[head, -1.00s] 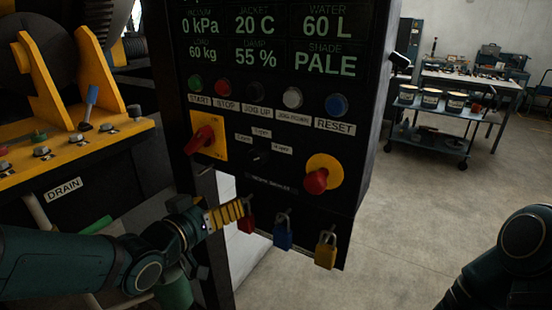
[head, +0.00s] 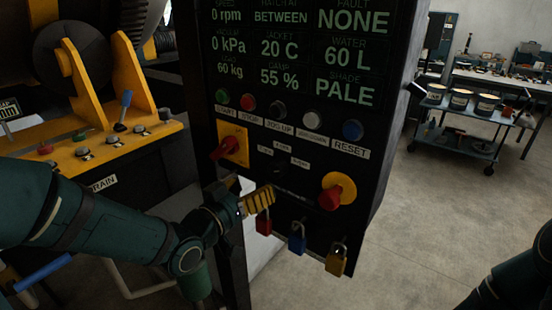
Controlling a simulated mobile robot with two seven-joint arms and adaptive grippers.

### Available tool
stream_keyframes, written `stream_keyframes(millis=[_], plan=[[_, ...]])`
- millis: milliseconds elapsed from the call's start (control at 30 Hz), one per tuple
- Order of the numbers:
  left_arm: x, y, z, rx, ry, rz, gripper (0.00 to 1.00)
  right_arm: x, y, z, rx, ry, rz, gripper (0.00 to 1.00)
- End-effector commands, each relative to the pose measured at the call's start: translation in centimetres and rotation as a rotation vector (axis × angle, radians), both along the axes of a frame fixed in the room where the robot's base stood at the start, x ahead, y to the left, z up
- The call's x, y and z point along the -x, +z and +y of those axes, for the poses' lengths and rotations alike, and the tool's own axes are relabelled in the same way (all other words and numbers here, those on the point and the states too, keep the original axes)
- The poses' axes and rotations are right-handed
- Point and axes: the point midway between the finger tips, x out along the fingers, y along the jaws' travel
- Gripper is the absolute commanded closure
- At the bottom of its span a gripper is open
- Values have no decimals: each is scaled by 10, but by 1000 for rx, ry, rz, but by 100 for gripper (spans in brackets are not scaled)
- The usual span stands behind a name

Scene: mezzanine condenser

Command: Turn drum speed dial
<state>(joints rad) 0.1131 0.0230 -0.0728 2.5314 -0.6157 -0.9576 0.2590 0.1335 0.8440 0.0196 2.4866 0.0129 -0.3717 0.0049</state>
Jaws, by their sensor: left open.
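The black control panel (head: 352,190) fills the middle of the view. A small dark dial (head: 279,167) sits among three small white labels on its lower part; I take it as the drum speed dial, but its markings are too small to read. My left gripper (head: 262,199), open, with yellow ribbed fingers, is just below and left of the dial, in front of the panel's lower edge. I see no contact with the dial. The gripper partly covers the area above the red padlock (head: 263,223). Part of my right arm shows at the lower right; its gripper is outside the view.
A red switch on a yellow plate (head: 235,143) is left of the dial. A red knob on a yellow disc (head: 335,191) is to its right. Blue (head: 297,240) and yellow (head: 336,262) padlocks hang below. A cart (head: 465,136) stands on open floor behind.

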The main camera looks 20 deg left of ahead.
Motion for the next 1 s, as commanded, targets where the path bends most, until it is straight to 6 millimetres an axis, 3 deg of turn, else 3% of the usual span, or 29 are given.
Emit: stream_keyframes(millis=[100,500,700,1000], plan=[[-9,3,-3,0,1,5,25,-2,20,-1,-1,-3,-6,53],[-73,-1,-25,-2,1,0,25,-1,24,-1,-2,-2,-5,53],[-86,-1,-29,-1,3,0,25,-1,26,-1,-3,-2,-5,53],[-87,-1,-29,-1,3,0,25,-1,26,-1,-3,-2,-5,53]])
